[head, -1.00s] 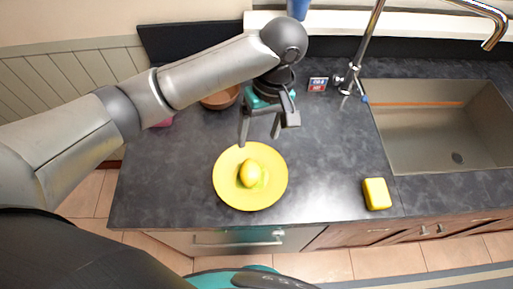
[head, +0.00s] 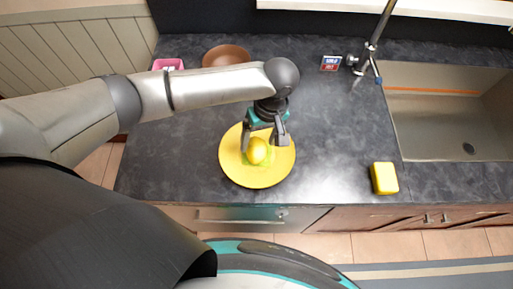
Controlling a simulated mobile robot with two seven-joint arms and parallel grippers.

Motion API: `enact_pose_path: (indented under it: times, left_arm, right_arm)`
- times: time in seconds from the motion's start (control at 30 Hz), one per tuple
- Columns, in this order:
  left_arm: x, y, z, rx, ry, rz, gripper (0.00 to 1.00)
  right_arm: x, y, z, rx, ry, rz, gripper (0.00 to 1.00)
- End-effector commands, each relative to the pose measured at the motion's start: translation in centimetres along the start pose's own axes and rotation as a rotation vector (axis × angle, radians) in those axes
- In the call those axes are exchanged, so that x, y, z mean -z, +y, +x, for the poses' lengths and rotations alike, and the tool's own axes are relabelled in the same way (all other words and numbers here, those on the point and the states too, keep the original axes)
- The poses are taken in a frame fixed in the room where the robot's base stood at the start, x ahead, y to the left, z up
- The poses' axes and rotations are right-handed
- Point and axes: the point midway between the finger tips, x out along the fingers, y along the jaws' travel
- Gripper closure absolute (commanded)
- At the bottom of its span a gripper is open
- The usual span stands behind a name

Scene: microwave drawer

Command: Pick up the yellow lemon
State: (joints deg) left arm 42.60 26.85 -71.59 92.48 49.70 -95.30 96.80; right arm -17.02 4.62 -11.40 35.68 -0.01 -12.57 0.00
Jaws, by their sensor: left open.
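The yellow lemon (head: 257,150) lies near the middle of a yellow plate (head: 256,178) on the dark countertop. Something green shows beside and under the lemon on the plate. My left gripper (head: 263,142) is open and points down over the plate, with its fingers on either side of the lemon in the picture. I cannot tell whether the fingers touch it. My right gripper does not show.
A yellow sponge-like block (head: 384,178) lies right of the plate near the counter's front edge. A sink (head: 440,120) with a faucet (head: 372,45) is at the right. A brown bowl (head: 226,55), a pink item (head: 168,64) and a small box (head: 331,63) stand further back.

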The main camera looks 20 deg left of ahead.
Motion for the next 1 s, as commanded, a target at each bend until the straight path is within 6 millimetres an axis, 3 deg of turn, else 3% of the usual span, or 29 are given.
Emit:
enact_pose_path:
  times: [0.17, 0.43, 1.0]
  left_arm:
    - [0.0, 0.0, 2.2, 0.001, 0.002, -0.002, 0.18]
    - [0.0, 0.0, 2.5, -0.002, 0.002, 0.000, 0.18]
    - [0.0, 0.0, 2.5, -0.001, 0.002, 0.000, 0.81]
  right_arm:
    - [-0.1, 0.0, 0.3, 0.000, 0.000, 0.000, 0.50]
    - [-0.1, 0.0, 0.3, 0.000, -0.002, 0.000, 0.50]
    - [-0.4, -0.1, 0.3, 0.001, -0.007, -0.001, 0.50]
